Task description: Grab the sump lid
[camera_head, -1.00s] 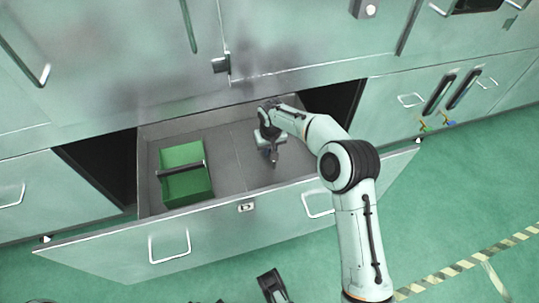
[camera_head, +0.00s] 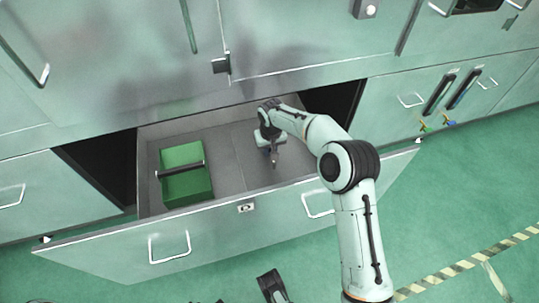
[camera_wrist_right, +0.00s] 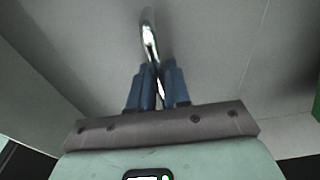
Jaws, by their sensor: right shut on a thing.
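My right gripper (camera_head: 273,158) reaches down into the right part of the open drawer. In the right wrist view its blue fingers (camera_wrist_right: 157,86) are shut on a shiny bent metal handle (camera_wrist_right: 149,36). The handle stands against a grey surface (camera_wrist_right: 220,55), which I take to be the sump lid. I cannot tell its edges from the drawer floor, or whether it is raised.
A green box (camera_head: 186,197) with a dark bar across it sits in the drawer's left part. The drawer front (camera_head: 110,255) stands out towards me, with pale cabinets behind. The grey floor between box and gripper is clear.

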